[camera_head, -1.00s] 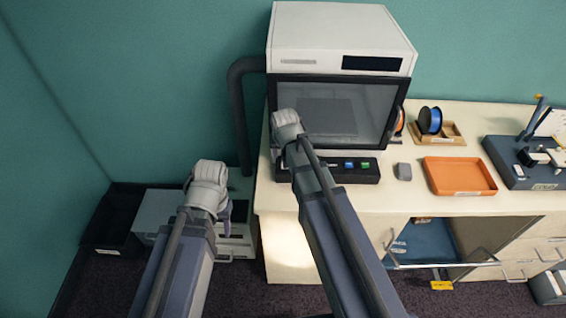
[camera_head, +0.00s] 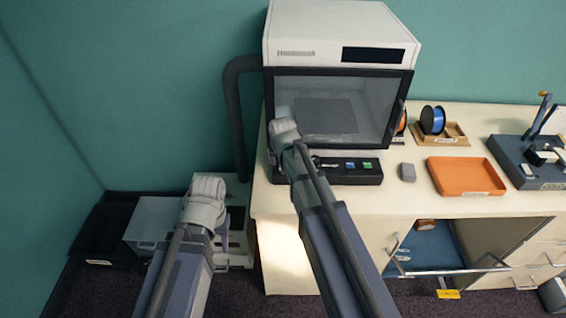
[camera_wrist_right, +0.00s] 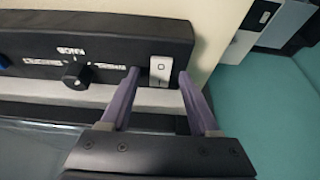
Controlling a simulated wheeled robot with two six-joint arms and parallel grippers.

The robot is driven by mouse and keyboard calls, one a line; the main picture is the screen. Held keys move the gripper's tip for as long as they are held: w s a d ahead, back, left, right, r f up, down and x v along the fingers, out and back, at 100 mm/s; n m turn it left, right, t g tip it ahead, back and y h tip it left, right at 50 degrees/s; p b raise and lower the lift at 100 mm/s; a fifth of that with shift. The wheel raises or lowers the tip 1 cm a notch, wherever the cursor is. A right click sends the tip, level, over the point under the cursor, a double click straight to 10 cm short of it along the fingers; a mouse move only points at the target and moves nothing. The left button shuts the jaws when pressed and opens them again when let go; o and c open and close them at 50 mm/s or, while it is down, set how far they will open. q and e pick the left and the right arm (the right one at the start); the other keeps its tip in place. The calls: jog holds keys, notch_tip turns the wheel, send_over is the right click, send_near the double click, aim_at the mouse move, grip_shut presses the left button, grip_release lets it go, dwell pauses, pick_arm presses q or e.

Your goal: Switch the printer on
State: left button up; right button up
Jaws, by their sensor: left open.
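The printer (camera_head: 330,25) stands on the cream bench, a white housing with a dark-framed window. Its black control panel (camera_head: 352,175) runs below the window and also shows in the right wrist view (camera_wrist_right: 110,45). There, a white rocker switch (camera_wrist_right: 160,69) marked O and a line sits beside a black knob (camera_wrist_right: 76,75). My right gripper (camera_wrist_right: 160,76) is open, its purple fingertips on either side of the switch with small gaps; whether they touch the panel is unclear. In the head view my wrist hides it. My left gripper (camera_head: 224,238) is open, left of the bench, mostly hidden behind its wrist.
On the bench are a grey block (camera_head: 407,172), an orange tray (camera_head: 467,177), a blue spool (camera_head: 432,120) and a dark blue device (camera_head: 530,170). A bar handle (camera_head: 450,269) juts from the bench front. A black bin (camera_head: 100,235) stands at lower left.

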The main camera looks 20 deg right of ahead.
grip_shut()
